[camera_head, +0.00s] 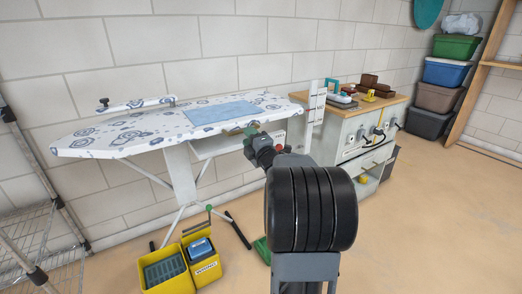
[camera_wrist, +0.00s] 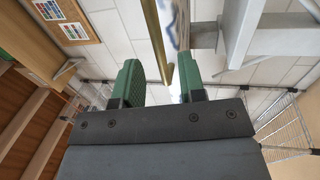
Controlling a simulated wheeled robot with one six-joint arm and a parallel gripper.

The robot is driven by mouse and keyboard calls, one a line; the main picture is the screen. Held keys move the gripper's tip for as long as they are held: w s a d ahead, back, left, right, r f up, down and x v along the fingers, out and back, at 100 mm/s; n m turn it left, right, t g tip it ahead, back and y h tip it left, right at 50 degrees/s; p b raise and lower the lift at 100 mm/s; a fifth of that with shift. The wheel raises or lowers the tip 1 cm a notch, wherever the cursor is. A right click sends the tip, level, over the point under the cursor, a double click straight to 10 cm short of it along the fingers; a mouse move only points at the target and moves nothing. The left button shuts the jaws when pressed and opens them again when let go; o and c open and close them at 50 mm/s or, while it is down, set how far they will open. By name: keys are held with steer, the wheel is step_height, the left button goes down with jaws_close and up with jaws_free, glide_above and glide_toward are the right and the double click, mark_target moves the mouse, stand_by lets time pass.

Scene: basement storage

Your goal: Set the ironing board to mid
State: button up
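The ironing board (camera_head: 180,125), with a white and blue patterned cover, stands open against the wall, and its top looks level. A white upright scale with marks (camera_head: 316,105) stands at its right end. My gripper (camera_head: 252,130) is at the board's front edge, toward the right end. In the wrist view its green fingers (camera_wrist: 160,85) are apart. A brass-coloured bar (camera_wrist: 160,50) runs between them, with a gap visible on both sides. A pale grey bracket (camera_wrist: 208,38) and a patterned strip of the board (camera_wrist: 182,25) show just beyond the right finger. My arm hides part of the board's underside.
A wooden-topped cabinet (camera_head: 365,125) with tools stands right of the board. Stacked bins (camera_head: 445,75) are at the far right. Yellow buckets (camera_head: 165,270) stand on the floor below the board's front. A wire rack (camera_head: 50,245) is at the left. The right floor is clear.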

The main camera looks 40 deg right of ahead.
steer(key=p+v, duration=0.1)
steer(key=v, duration=0.8)
steer(key=shift+s, duration=0.3)
steer(key=w+a+r+m+g+h+p, duration=0.1)
steer(key=a+r+m+g+p, duration=0.3)
steer(key=r+p, duration=0.4)
steer(key=w+a+r+m+g+h+p, duration=0.1)
steer(key=a+r+m+g+p, duration=0.35)
steer(key=p, duration=0.55)
steer(key=s+a+r+m+g+y+p, duration=0.2)
steer(key=s+a+r+m+g+p, duration=0.2)
steer(key=s+a+p, duration=0.3)
steer(key=s+a+r+m+g+y+p, duration=0.3)
steer(key=s+a+r+p, duration=0.3)
steer(key=a+p, duration=0.3)
steer(key=shift+s+a+m+g, duration=0.4)
steer(key=shift+a+m+g, duration=0.05)
